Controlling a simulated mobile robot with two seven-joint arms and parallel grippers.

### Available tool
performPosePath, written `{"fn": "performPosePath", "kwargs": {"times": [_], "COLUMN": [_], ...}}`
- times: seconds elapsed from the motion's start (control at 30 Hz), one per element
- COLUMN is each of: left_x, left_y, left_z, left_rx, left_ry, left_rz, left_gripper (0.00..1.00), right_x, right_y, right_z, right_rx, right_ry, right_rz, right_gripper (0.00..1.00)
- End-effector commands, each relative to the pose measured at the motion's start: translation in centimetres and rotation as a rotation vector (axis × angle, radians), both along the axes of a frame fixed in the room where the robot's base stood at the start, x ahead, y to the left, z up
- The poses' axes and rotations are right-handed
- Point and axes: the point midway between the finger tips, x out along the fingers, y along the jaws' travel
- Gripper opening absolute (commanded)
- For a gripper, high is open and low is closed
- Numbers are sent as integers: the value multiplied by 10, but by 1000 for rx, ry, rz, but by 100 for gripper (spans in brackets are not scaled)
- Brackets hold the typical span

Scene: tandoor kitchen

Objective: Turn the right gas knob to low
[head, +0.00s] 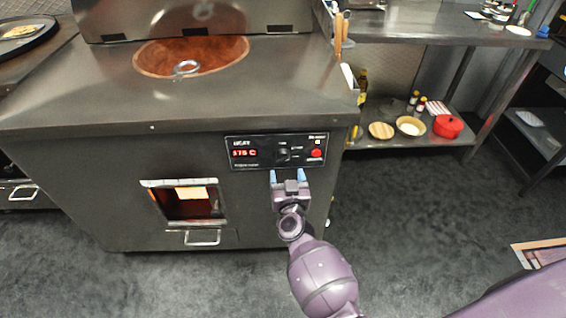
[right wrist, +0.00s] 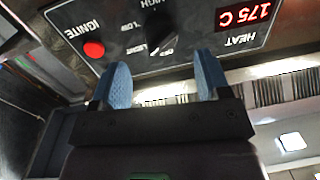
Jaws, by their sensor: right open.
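The black control panel (head: 268,144) is on the front of the dark tandoor cabinet. One black gas knob (head: 283,152) shows in its middle; in the right wrist view the knob (right wrist: 163,47) appears upside down, with HIGH, LOW, LIGHT and OFF marks around it. I cannot tell its exact setting. My right gripper (head: 287,176) is open and empty just below the panel. In the right wrist view its blue fingertips (right wrist: 163,80) are apart, with the knob beyond the gap between them, not held. My left gripper is not in view.
A red ignite button (head: 316,153) is right of the knob, and a red 175 C display (head: 245,153) is left. Below left is a firebox opening (head: 190,202) with a handle (head: 202,237). A steel shelf with bowls and a red pot (head: 447,126) stands right.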

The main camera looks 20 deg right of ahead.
Motion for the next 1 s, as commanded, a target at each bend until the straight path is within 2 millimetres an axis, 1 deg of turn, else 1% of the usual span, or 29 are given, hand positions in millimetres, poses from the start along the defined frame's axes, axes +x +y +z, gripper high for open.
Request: {"fn": "performPosePath", "kwargs": {"times": [0.03,0.2,0.4,0.6,0.83,0.87,1.0], "left_x": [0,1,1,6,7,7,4], "left_y": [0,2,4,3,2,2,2], "left_z": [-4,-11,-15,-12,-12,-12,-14], "left_rx": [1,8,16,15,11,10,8], "left_ry": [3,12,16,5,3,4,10], "left_rz": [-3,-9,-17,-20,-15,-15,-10], "left_gripper": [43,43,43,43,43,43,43], "right_x": [7,31,49,56,57,57,57], "right_y": [-1,-6,-10,-12,-12,-12,-12], "right_z": [-4,-4,-2,0,0,0,0], "right_rx": [1,0,-1,0,0,0,0], "right_ry": [3,3,1,0,-1,-1,0], "right_rz": [1,1,1,0,0,0,0], "right_gripper": [70,70,70,70,70,68,47]}}
